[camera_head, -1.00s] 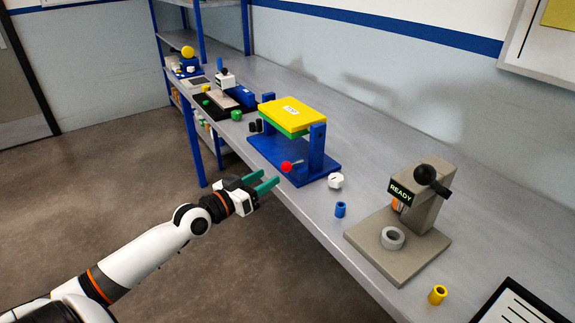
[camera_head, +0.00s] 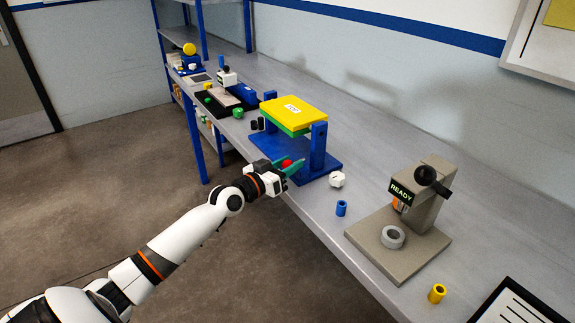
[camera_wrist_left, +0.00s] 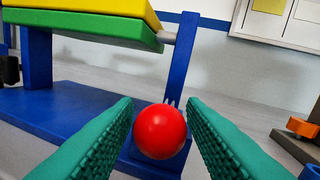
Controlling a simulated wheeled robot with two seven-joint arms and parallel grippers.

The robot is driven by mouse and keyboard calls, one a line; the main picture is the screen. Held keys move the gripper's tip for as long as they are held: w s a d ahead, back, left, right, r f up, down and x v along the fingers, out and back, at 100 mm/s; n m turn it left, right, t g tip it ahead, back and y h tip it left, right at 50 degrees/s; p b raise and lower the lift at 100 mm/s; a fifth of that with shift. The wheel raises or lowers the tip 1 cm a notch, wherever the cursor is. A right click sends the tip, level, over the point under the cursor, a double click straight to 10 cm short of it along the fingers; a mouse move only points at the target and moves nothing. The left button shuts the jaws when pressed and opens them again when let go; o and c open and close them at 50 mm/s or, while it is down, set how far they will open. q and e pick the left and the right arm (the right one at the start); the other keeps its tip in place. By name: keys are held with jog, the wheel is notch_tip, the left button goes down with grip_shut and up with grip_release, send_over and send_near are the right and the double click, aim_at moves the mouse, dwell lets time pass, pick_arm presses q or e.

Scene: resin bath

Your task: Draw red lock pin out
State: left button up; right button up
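The red lock pin shows as a round red knob (camera_head: 287,164) low at the near side of the blue stand (camera_head: 320,147). In the left wrist view the red knob (camera_wrist_left: 160,131) sits between the tips of my left gripper (camera_wrist_left: 160,128). The green fingers are apart, with small gaps on both sides of the knob. In the head view my left gripper (camera_head: 285,166) is at the stand's near edge. The pin's shaft is mostly hidden behind the knob. A yellow and green block (camera_head: 295,114) is held up on the stand. My right gripper is not in view.
On the bench, a white knob-like piece (camera_head: 337,179) and a blue cylinder (camera_head: 341,208) lie right of the stand. A grey press marked READY (camera_head: 430,210) stands further right. A yellow cylinder (camera_head: 437,293) is near the front edge.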

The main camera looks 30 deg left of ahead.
pick_arm(q)
grip_shut()
jog(key=shift+s+a+f+b, duration=0.1)
jog(key=shift+s+a+b, duration=0.25)
jog(key=shift+s, duration=0.6)
jog(key=shift+o, duration=1.5)
grip_release()
jog(key=s+a+b, duration=0.1)
jog(key=s+a, duration=0.1)
jog(key=s, duration=0.9)
jog(key=shift+s+a+b, duration=0.2)
jog(key=shift+s+b, duration=0.1)
